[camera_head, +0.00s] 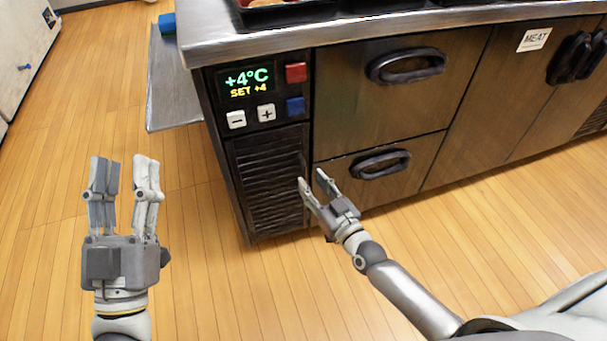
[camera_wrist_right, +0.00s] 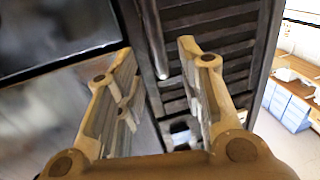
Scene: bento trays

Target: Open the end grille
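The end grille (camera_head: 272,181) is a dark slatted panel at the left end of the counter's front, below the temperature display. It looks closed, flush with the front. My right gripper (camera_head: 312,182) is open and empty at the grille's right edge, by the drawers. In the right wrist view the grille (camera_wrist_right: 228,48) shows behind the fingers, and my right gripper (camera_wrist_right: 160,58) has its two fingers apart at the grille's edge. Whether a finger touches it, I cannot tell. My left gripper (camera_head: 124,165) is open and empty over the floor, left of the counter.
Above the grille are the +4°C display (camera_head: 247,82), a red button (camera_head: 296,72), a blue button (camera_head: 295,105) and two white buttons. Drawers with dark handles (camera_head: 381,163) are to the right. A grey panel (camera_head: 171,85) juts out at the counter's left end. The wooden floor in front is clear.

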